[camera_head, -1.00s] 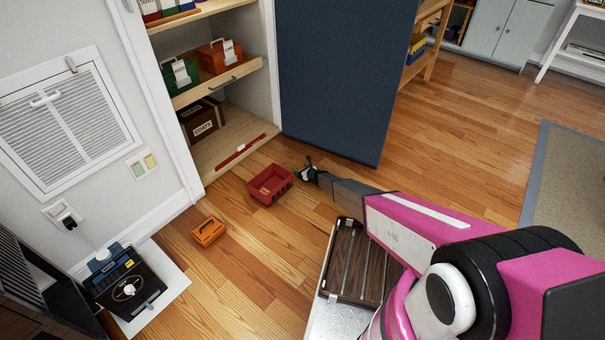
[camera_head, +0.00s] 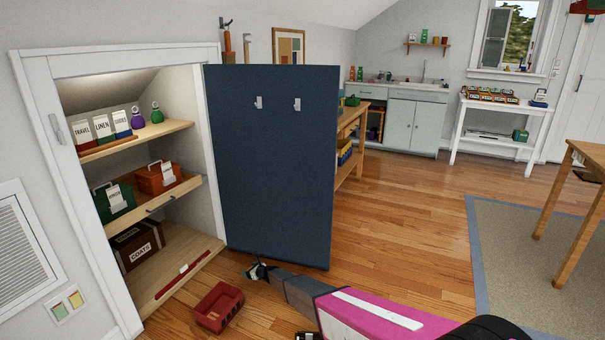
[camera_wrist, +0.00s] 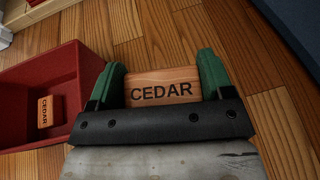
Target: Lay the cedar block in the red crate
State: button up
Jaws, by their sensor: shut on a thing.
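My gripper (camera_wrist: 162,74) is shut on a light wooden block marked CEDAR (camera_wrist: 162,92), held between its green fingertips. In the head view my gripper (camera_head: 258,271) is small and low, near the red crate (camera_head: 229,311), and the held block is hard to make out. The red crate (camera_wrist: 18,82) is left of my gripper in the wrist view, on the wood floor. Another small block marked CEDAR (camera_wrist: 44,112) is inside it. The held block is beside the crate in this view, not over its opening.
A closet with shelves (camera_head: 165,258) stands behind the crate, with a red strip (camera_head: 183,281) along its lowest shelf. Its dark blue door (camera_head: 270,160) stands open behind my gripper. Free wood floor (camera_head: 400,240) lies to the right, up to a grey rug (camera_head: 520,260).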

jog(key=r, duration=0.6)
jog(key=shift+s+d, duration=0.1)
jog(key=shift+s, duration=0.1)
jog(key=s+d+r, duration=0.2)
jog(key=d+r, duration=1.2)
jog(key=r, duration=0.2)
jog(key=s+d+r, duration=0.2)
jog(key=d+r, duration=1.3)
jog(key=r, duration=0.1)
jog(key=s+d+r, duration=2.5)
jog(key=s, duration=0.2)
jog(key=shift+d+m+h, duration=0.3)
jog(key=shift+d+m, duration=0.05)
jog(key=shift+m, duration=0.05)
jog(key=shift+s+r, duration=0.1)
